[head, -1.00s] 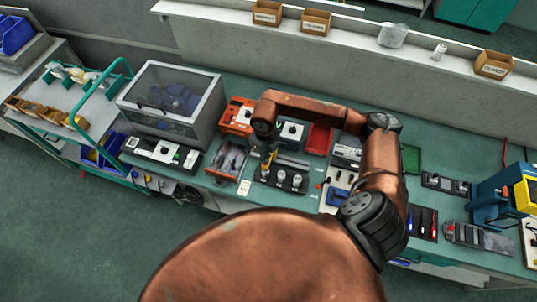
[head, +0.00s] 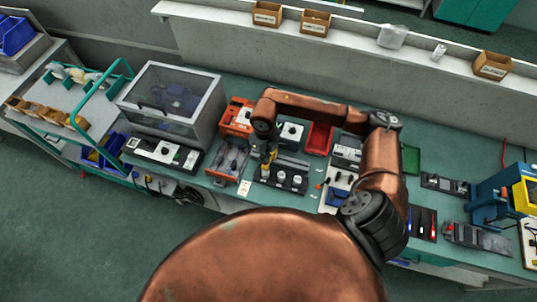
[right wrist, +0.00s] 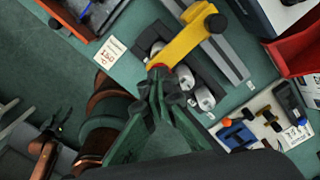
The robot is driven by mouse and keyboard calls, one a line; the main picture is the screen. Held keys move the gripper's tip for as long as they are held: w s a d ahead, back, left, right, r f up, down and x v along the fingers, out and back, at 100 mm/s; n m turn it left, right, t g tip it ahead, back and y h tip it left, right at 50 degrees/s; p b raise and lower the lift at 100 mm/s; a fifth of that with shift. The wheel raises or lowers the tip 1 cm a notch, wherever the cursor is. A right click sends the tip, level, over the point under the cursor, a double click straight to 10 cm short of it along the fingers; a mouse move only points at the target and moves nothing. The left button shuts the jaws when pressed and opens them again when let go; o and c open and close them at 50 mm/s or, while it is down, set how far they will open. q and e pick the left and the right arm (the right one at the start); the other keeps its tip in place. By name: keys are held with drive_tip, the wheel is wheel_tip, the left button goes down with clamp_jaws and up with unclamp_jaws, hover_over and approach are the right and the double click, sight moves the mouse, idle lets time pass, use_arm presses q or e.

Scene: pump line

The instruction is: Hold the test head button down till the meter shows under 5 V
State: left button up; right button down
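The yellow test head (right wrist: 188,38) sits over a dark fixture with several metal cylinders. It also shows small in the head view (head: 269,157). A red spot, probably its button (right wrist: 159,67), shows at its near end. My right gripper (right wrist: 163,84) has its fingertips together right at this red end, partly covering it; I cannot tell whether the button is pressed down. In the head view the right arm reaches over the bench from the right, and its gripper is mostly hidden. I cannot make out a meter reading.
A card (right wrist: 109,53) lies left of the fixture. A white panel (right wrist: 262,122) with blue and orange parts is on the right, a red tray (right wrist: 298,50) beyond it. A clear-sided enclosure (head: 172,103) stands at the bench's left end.

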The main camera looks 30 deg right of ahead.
drive_tip(key=shift+r+p, duration=1.35)
drive_tip(key=shift+r, duration=1.6)
